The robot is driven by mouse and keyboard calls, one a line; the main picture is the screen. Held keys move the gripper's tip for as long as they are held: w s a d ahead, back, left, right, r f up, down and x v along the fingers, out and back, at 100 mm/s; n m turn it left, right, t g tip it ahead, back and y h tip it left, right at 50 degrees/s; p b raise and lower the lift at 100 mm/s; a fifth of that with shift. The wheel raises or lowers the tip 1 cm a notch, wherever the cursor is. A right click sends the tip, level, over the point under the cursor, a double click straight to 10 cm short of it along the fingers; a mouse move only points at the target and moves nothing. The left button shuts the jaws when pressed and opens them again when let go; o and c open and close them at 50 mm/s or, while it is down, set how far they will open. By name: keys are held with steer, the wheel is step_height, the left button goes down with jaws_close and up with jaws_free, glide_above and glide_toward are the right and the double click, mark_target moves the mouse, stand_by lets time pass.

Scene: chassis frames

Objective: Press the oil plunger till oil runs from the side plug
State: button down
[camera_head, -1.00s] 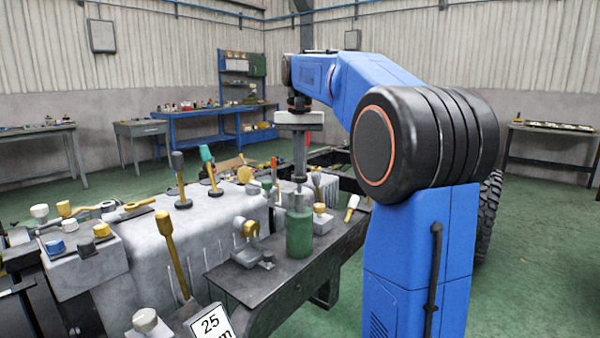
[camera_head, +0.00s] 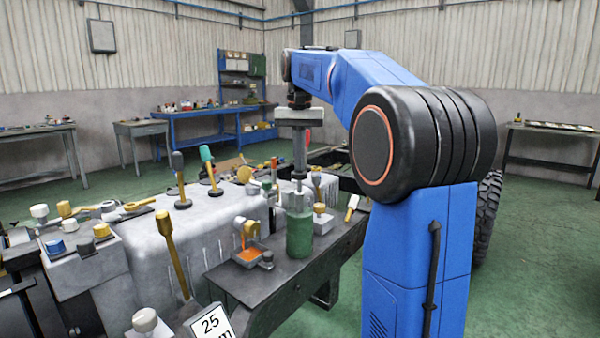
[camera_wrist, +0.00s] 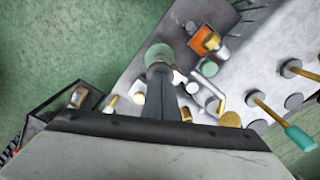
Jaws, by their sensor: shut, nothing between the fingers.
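The green oil pump body (camera_head: 299,236) stands upright on the dark bench top, with a grey plunger (camera_head: 299,200) at its top. My gripper (camera_head: 299,177) points straight down with its shut fingers directly over the plunger; I cannot tell whether they touch it. In the wrist view my fingertips (camera_wrist: 159,72) cover part of the pump top. Left of the pump, the yellow-brown side plug (camera_head: 250,228) has an orange oil stream (camera_head: 243,240) below it. Orange oil (camera_head: 248,256) lies in a small grey tray (camera_head: 236,263) under the plug.
A large grey housing (camera_head: 185,235) with levers and knobs fills the left. A white-handled tool (camera_head: 352,207) is right of the pump.

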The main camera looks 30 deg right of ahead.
steer(key=shift+r, duration=2.55)
steer(key=s+a+f+n+t, duration=0.1)
steer(key=s+a+f, duration=0.4)
steer(key=s+f, duration=0.5)
steer(key=s+a+f+n+t, duration=0.2)
steer(key=s+a+f+n, duration=0.2)
steer(key=s+f, duration=0.6)
steer(key=s+a+f+n+t, duration=0.1)
steer(key=s+a+f+n, duration=0.2)
steer(key=s+a+f, duration=0.3)
steer(key=s+f, duration=0.4)
steer(key=f, duration=0.1)
steer(key=shift+a+f+t, duration=0.4)
steer(key=shift+s, duration=0.1)
stand_by(1.9)
